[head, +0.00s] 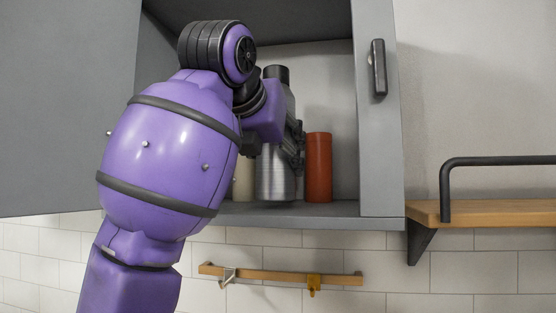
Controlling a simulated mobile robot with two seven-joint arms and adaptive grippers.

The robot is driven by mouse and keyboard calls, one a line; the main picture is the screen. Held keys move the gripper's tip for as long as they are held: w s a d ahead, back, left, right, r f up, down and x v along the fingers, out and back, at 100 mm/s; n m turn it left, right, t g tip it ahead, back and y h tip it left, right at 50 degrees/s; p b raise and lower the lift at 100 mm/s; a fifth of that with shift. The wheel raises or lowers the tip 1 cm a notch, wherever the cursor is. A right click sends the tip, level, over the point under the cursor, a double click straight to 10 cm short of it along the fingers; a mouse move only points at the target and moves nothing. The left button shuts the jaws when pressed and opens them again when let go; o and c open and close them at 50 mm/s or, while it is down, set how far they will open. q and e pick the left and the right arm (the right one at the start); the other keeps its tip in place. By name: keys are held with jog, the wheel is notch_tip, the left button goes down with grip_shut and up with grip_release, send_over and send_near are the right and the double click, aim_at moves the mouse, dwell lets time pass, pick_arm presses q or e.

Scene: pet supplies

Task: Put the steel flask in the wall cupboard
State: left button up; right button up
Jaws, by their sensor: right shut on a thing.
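The steel flask (275,178), a brushed metal cylinder with a dark cap, is upright inside the open grey wall cupboard (335,222). Its base is at or just above the cupboard floor; I cannot tell if it touches. My right gripper (293,146) is shut on the flask, at about the middle of its height. My purple right arm comes up from the lower left and hides the flask's left side and much of the cupboard's left part. My left gripper is not in view.
A red-brown cylinder (318,168) stands just right of the flask, and a cream object (243,178) shows partly on its left. A grey door panel (65,105) spreads at left. A dark handle (378,68) is at right. A wooden shelf (480,211) with a black rail is farther right.

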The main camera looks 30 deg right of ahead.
jog(key=shift+s+a+f, duration=0.1)
jog(key=shift+a+f, duration=0.1)
jog(key=shift+f, duration=0.1)
jog(key=shift+s+a, duration=0.35)
jog(key=shift+a, duration=0.35)
jog(key=shift+w+d+f, duration=0.2)
jog(key=shift+d, duration=0.4)
jog(key=o, duration=1.2)
jog(key=shift+f, duration=0.1)
jog(key=o, duration=0.3)
jog(key=shift+a, duration=0.2)
jog(key=shift+s+r, duration=0.1)
jog(key=shift+r, duration=0.1)
jog(key=v, duration=1.2)
jog(key=shift+d+f, duration=0.1)
